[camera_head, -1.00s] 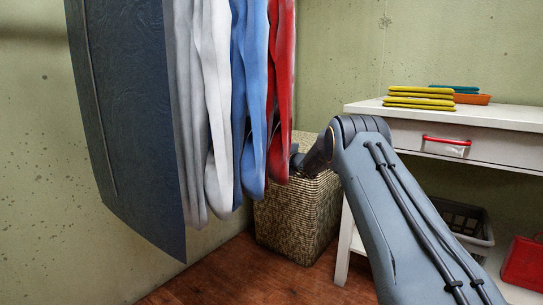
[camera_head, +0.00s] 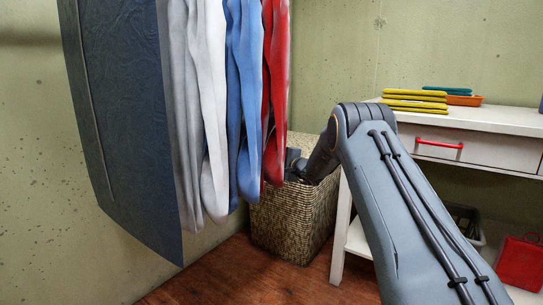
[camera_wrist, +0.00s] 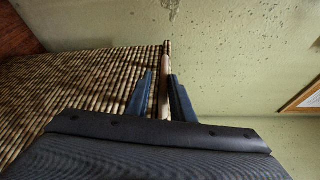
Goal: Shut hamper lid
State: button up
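The woven wicker hamper (camera_head: 290,225) stands on the floor in the corner, partly behind the hanging clothes. In the wrist view a woven panel with a tan edge, seemingly its lid (camera_wrist: 95,75), fills the left side. My gripper (camera_wrist: 160,78) has its two dark fingers apart, with the tan edge running between them. One finger is over the woven face and the other is on the wall side. I cannot tell whether either touches the edge. In the head view my wrist is at the hamper's top, and the fingers are hidden behind the clothes.
Grey, white, blue and red clothes (camera_head: 245,100) hang just left of my wrist, beside a dark hanging panel (camera_head: 125,120). A white table (camera_head: 480,117) with folded yellow cloths (camera_head: 415,100) stands on the right. A red box (camera_head: 520,262) sits on its lower shelf.

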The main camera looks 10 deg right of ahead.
jog(key=p+v, duration=0.1)
jog(key=v, duration=0.3)
jog(key=shift+w+d+f, duration=0.1)
jog(key=shift+d+f, duration=0.05)
jog(key=shift+d, duration=0.05)
jog(key=s+d+f+p, duration=0.1)
jog(key=s+d+p, duration=0.2)
jog(key=s, duration=0.5)
jog(key=shift+d+f+p, duration=0.3)
jog(key=shift+d, duration=0.05)
dwell(0.6)
dwell(0.5)
